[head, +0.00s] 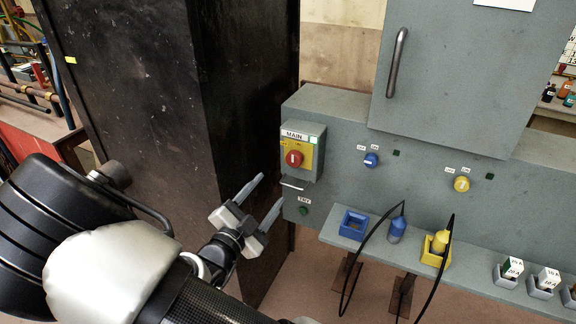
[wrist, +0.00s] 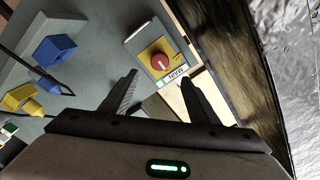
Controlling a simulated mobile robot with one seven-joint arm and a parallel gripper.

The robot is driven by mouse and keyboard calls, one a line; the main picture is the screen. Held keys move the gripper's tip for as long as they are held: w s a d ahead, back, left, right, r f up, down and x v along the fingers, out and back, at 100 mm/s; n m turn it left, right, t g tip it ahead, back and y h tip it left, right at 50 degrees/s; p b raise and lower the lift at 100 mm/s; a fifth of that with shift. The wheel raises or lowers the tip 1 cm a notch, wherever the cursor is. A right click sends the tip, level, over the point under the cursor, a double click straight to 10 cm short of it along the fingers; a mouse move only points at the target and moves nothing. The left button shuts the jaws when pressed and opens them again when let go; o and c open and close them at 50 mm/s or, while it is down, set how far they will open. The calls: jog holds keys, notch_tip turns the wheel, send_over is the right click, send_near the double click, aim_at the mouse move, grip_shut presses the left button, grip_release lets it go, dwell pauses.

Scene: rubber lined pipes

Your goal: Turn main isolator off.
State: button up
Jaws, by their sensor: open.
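The main isolator is a grey box labelled MAIN, with a red rotary knob (head: 294,158) on a yellow plate (head: 306,152). It sits at the upper left of the grey panel in the head view. In the wrist view the red knob (wrist: 160,62) shows above my fingers, with the MAIN label turned nearly upside down. My gripper (head: 262,199) is open and empty, below and left of the isolator in the head view, apart from it. In the wrist view its two fingertips (wrist: 159,80) point toward the isolator. A small bar (head: 292,184) juts out below the knob.
A dark cabinet (head: 140,80) stands close on the left. A grey door with a handle (head: 397,62) is above right. Blue (head: 371,160) and yellow (head: 461,184) knobs sit right. Below, a shelf holds blue (head: 353,226) and yellow (head: 435,252) sockets and cabled plugs.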

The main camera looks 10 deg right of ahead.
aim_at(291, 162)
jog(key=b+x, duration=0.1)
jog(key=x, duration=1.2)
jog(key=shift+w+d, duration=0.2)
jog(key=shift+w, duration=0.1)
jog(key=shift+c, duration=0.2)
jog(key=c, duration=1)
